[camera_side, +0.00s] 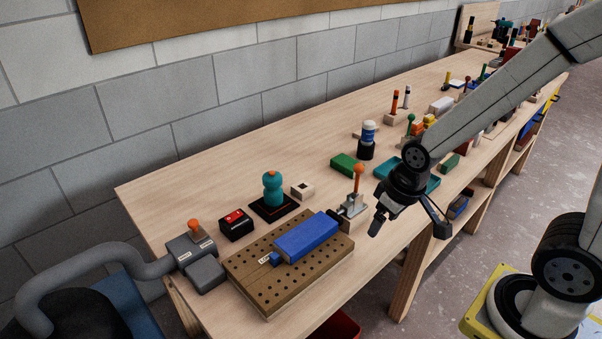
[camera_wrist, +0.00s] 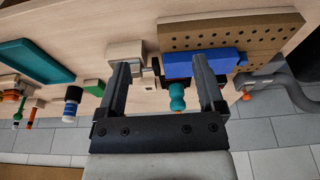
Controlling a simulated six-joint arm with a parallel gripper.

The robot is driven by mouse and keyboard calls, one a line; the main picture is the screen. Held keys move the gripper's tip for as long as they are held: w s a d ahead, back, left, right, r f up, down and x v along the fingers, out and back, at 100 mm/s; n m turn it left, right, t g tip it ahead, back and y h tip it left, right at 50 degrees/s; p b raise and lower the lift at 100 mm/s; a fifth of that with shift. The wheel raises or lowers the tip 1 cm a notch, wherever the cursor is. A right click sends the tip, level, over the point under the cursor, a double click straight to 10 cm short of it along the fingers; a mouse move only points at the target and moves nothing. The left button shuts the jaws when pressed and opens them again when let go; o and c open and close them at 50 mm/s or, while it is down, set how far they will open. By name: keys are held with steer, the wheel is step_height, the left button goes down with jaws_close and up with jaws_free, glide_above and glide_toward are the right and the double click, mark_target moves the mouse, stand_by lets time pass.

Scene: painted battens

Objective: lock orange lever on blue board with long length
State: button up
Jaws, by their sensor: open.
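In the side view, a long blue board (camera_side: 308,237) lies on a brown perforated base (camera_side: 262,293). A metal clamp (camera_side: 351,206) with an upright orange-tipped lever (camera_side: 359,172) stands at the board's right end. A black tip is close to that end; I cannot tell whether they touch. My gripper (camera_side: 405,224) is open and empty, in the air to the right of the clamp. In the wrist view, my open fingers (camera_wrist: 163,66) frame the bench. The blue board (camera_wrist: 222,61) shows behind the right finger, and the clamp (camera_wrist: 126,51) is partly hidden by the left finger.
A grey device (camera_side: 190,250) with another orange lever (camera_side: 194,226) stands left of the base. A teal knobbed object (camera_side: 272,188), a red-and-black box (camera_side: 236,224) and a green block (camera_side: 346,164) stand behind. A teal tray (camera_side: 420,180) lies behind my gripper.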

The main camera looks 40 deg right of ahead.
steer(key=shift+w+r, duration=0.1)
steer(key=c, duration=0.7)
steer(key=shift+w+a+r+n, duration=0.1)
steer(key=shift+w+a+n, duration=0.1)
steer(key=shift+n, duration=0.4)
jaws_close()
steer(key=w+a+r+n+g+h, duration=0.1)
steer(key=w+r+n+h, duration=0.5)
steer(key=n, duration=1.2)
steer(key=shift+w+a+r+n+h, duration=0.35)
steer(key=shift+w+a+r, duration=0.4)
steer(key=shift+w+r, duration=1.75)
steer(key=shift+w+f, duration=0.2)
steer(key=shift+f, duration=0.05)
